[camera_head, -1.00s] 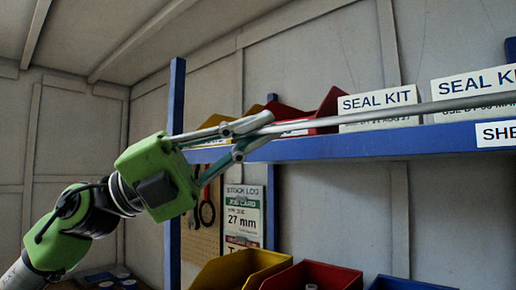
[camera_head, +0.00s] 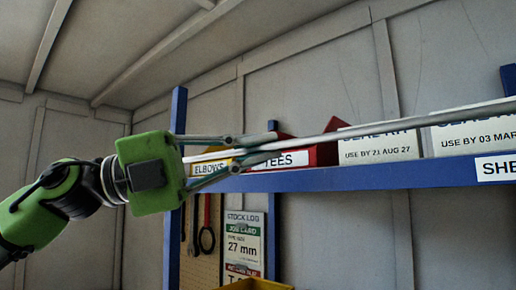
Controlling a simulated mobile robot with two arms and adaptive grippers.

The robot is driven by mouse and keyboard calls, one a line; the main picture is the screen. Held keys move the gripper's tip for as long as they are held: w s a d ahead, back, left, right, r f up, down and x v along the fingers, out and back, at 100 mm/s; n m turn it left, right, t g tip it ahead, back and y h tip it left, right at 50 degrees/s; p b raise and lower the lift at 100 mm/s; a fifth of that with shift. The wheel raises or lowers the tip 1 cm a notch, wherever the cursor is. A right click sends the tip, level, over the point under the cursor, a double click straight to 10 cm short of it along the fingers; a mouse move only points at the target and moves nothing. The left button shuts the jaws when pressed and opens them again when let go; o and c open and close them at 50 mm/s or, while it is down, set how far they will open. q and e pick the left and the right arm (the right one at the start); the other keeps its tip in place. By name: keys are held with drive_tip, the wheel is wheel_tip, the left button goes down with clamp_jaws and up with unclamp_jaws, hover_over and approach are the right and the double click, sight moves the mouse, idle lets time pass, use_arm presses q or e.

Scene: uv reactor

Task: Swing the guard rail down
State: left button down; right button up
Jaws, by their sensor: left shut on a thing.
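The guard rail (camera_head: 345,134) is a thin grey metal bar. It runs from my left gripper up to the right edge of the camera_head view, in front of the boxes on the blue shelf (camera_head: 350,178). It slants slightly upward to the right and covers part of the box labels. My left gripper (camera_head: 272,147) comes in from the left, with its long fingers closed around the rail near its left end. A stretch of the bar shows between the fingers. The rail's right end is out of view. My right gripper is not in view.
On the shelf stand a yellow ELBOWS bin (camera_head: 211,167), a red TEES bin (camera_head: 322,154) and white boxes (camera_head: 378,150). A blue upright (camera_head: 173,235) stands behind my gripper. Below hang a job card (camera_head: 243,247) and tools on a pegboard. A yellow bin (camera_head: 256,285) shows at the bottom.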

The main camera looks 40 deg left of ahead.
use_arm(q)
drive_tip(key=c, duration=2.2)
unclamp_jaws()
drive_tip(key=shift+s+a, duration=0.1)
drive_tip(key=shift+s, duration=0.05)
